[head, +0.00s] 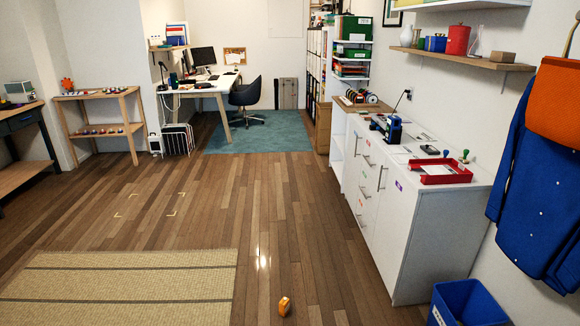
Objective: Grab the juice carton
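A small orange object (284,306) sits alone on the wooden floor near the bottom middle of the head view. It may be the juice carton, but it is too small to be sure. No other thing in view is clearly a juice carton. Neither of my grippers shows in this view.
A woven mat (130,281) lies to its left. A white cabinet (420,240) stands at right, with a red tray (444,176) on top. A blue bin (462,304) is at lower right. The middle floor is clear up to the teal rug (259,137).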

